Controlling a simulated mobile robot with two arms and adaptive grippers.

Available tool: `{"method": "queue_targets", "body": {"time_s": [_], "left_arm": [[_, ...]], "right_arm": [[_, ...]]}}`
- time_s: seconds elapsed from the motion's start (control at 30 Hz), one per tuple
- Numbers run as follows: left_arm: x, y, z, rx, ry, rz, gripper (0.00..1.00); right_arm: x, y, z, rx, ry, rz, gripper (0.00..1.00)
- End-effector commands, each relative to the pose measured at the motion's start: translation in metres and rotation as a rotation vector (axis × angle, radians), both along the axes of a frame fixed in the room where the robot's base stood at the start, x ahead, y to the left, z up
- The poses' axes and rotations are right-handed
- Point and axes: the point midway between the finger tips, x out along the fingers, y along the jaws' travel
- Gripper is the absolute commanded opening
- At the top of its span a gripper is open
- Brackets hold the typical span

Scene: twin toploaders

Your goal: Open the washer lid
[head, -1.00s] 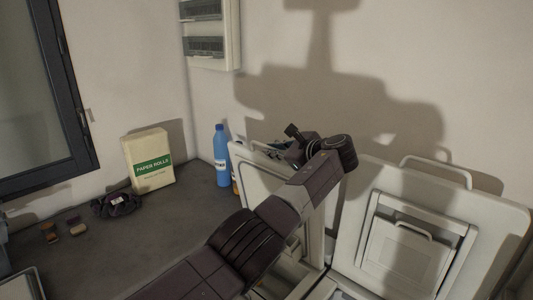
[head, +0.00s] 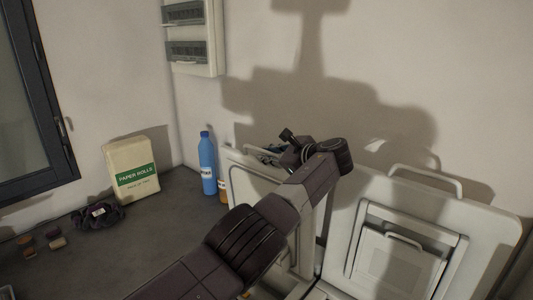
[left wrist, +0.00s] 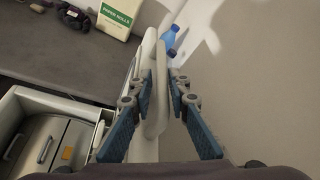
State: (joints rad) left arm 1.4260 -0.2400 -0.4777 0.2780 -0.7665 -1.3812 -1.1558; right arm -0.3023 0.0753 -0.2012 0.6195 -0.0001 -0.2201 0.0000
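Two white toploaders stand side by side with both lids raised near the back wall. The left lid (head: 238,172) stands about upright, partly hidden behind my left arm. The right lid (head: 490,240) also stands up, with a bar handle (head: 425,180) on its top edge. My left gripper (left wrist: 158,76) is at the top of the left lid. In the left wrist view its blue fingers are apart, one on each side of the pale lid handle (left wrist: 156,105). I cannot tell whether they touch it. My right gripper is out of view.
On the grey counter (head: 150,235) to the left stand a paper rolls pack (head: 130,168), a blue bottle (head: 207,165), an amber bottle (head: 223,190) and a dark bundle (head: 97,217). The wall is close behind the lids.

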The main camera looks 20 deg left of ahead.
Motion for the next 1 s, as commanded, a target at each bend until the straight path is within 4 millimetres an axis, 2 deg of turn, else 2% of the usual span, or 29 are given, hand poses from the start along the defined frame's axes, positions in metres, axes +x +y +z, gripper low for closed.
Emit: {"method": "queue_targets", "body": {"time_s": [0.33, 0.57, 1.0], "left_arm": [[0.000, -0.002, 0.003, 0.003, -0.005, -0.001, 0.17], [-0.010, -0.016, 0.009, 0.002, -0.007, -0.003, 0.17], [-0.055, -0.083, 0.035, 0.001, -0.003, -0.003, 0.17]], "right_arm": [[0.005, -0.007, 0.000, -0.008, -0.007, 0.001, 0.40], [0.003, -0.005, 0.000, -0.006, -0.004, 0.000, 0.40], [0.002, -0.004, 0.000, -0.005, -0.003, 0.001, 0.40]]}}
